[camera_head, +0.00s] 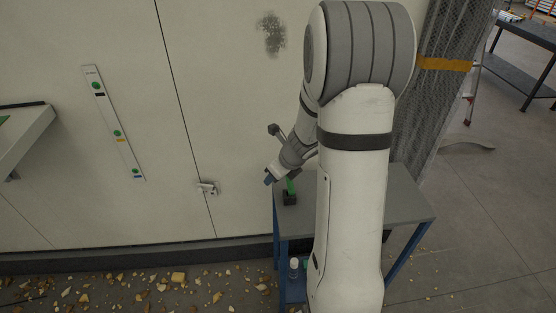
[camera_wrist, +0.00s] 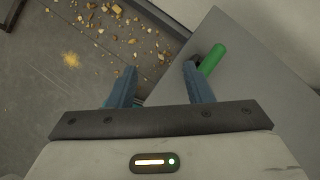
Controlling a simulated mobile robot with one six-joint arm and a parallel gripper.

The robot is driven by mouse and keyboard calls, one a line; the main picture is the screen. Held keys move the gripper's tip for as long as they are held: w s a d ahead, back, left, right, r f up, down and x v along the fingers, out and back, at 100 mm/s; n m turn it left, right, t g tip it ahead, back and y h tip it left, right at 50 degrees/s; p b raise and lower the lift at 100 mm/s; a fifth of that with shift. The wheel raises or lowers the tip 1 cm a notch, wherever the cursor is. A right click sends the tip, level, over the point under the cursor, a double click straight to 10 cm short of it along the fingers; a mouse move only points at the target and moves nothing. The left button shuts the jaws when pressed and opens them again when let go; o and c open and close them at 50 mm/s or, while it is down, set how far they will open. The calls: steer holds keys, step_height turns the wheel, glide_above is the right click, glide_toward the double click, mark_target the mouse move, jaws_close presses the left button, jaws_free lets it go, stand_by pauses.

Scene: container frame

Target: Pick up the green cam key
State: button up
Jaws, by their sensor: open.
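The green cam key (camera_head: 291,186) stands in a dark block on the grey table beside the wall, in the head view. In the wrist view the green cam key (camera_wrist: 212,58) shows at the upper right, just beyond the right fingertip. My gripper (camera_head: 268,179) is just left of the key in the head view. In the wrist view my gripper (camera_wrist: 158,84) has its two blue fingers spread apart with nothing between them. The key's lower end and its dark holder are partly hidden by the right finger there.
The grey table (camera_head: 408,205) has blue legs and a lower shelf with small bottles (camera_head: 294,266). A light wall with a latch (camera_head: 207,188) stands behind. Yellowish rubble (camera_head: 178,277) litters the floor along the wall. The table top right of the key looks clear in the wrist view.

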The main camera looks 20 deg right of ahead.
mark_target(290, 183)
steer(key=d+f+m, duration=0.1)
steer(key=d+m, duration=0.1)
steer(key=d+f+m+h+p, duration=0.1)
steer(key=d+f+m, duration=0.1)
steer(key=m, duration=0.1)
steer(key=d+f+m, duration=0.1)
steer(key=d+m, duration=0.1)
steer(key=m, duration=0.1)
steer(key=shift+w+d+f+p, duration=0.25)
steer(key=shift+w+p, duration=0.1)
steer(key=shift+p, duration=0.05)
steer(key=x, duration=0.2)
steer(key=b+x, duration=0.1)
steer(key=x, duration=0.2)
steer(key=b+x, duration=0.1)
steer(key=x, duration=0.1)
steer(key=shift+w+d+f, duration=0.2)
steer(key=shift+w+d, duration=0.15)
steer(key=shift+c, duration=0.3)
jaws_close()
